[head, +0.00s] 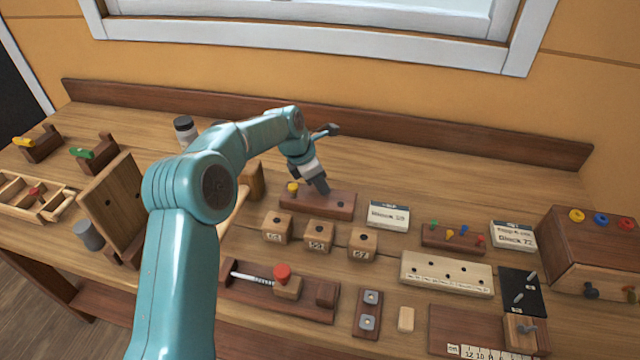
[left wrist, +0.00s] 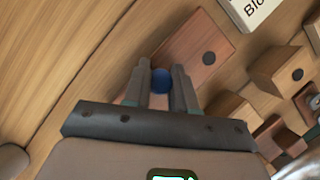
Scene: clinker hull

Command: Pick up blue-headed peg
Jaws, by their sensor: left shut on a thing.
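The blue-headed peg (left wrist: 161,81) shows in the left wrist view as a round blue head between the two fingers of my left gripper (left wrist: 161,88). The gripper is shut on it. Below it lies a reddish-brown wooden block (left wrist: 208,40) with a dark hole. In the head view my left gripper (head: 319,186) points down at this peg block (head: 340,207), and the blue head is hidden behind the fingers. Whether the peg still sits in its hole cannot be told. A yellow-headed peg (head: 292,187) stands at the block's left end. My right gripper is not in view.
Three numbered wooden cubes (head: 319,235) stand in front of the block. A white label card (head: 388,215) stands right of it, then a small rack of coloured pegs (head: 453,238). A red-knobbed fixture (head: 282,272) lies nearer. The bench behind the block is clear.

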